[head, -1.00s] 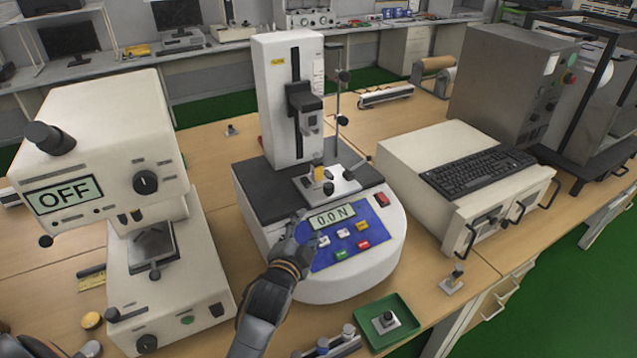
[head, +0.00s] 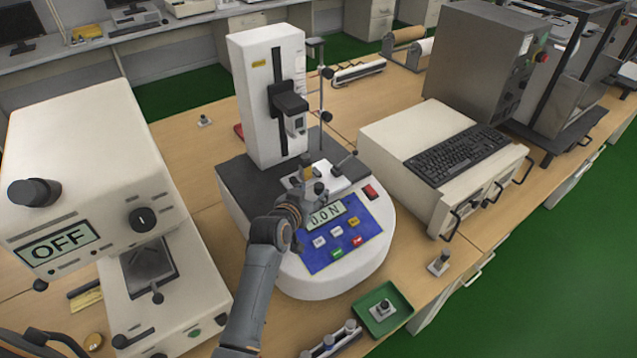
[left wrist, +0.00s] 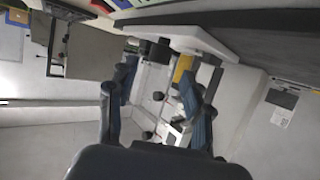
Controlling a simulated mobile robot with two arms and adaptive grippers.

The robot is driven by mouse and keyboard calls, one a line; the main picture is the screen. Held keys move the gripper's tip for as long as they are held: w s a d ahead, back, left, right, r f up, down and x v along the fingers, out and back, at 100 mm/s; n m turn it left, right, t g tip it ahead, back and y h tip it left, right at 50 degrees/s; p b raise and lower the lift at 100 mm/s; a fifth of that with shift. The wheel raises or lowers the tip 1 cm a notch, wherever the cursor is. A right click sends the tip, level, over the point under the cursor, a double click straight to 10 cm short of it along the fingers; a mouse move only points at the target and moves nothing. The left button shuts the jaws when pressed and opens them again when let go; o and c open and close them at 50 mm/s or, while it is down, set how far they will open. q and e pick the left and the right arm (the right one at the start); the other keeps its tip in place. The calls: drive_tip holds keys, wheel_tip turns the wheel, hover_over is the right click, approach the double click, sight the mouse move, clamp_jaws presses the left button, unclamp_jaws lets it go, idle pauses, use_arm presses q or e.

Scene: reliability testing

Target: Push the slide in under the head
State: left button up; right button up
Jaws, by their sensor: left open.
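The force tester has a white column (head: 262,95) with a black head (head: 289,98) on its front. Below the head, the pale slide (head: 328,176) sits on the dark top of the tester's base, with small black knobs and a yellow part. My left gripper (head: 306,172) is at the near left edge of the slide and hides part of it. In the left wrist view, the open fingers (left wrist: 158,108) stand apart, with a pale plate edge, a yellow part (left wrist: 183,68) and black knobs seen between and beyond them. I cannot tell if they touch the slide.
The blue panel (head: 335,235) reads 0.0 N, just in front of my gripper. A white machine (head: 90,170) showing OFF stands left. A keyboard (head: 465,153) lies on a cream box at right. A green tray (head: 392,290) is at the front edge.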

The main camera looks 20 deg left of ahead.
sight(319, 187)
use_arm(q)
drive_tip(key=shift+p+x, duration=0.3)
drive_tip(key=shift+x, duration=2.4)
drive_tip(key=shift+d, duration=0.1)
clamp_jaws()
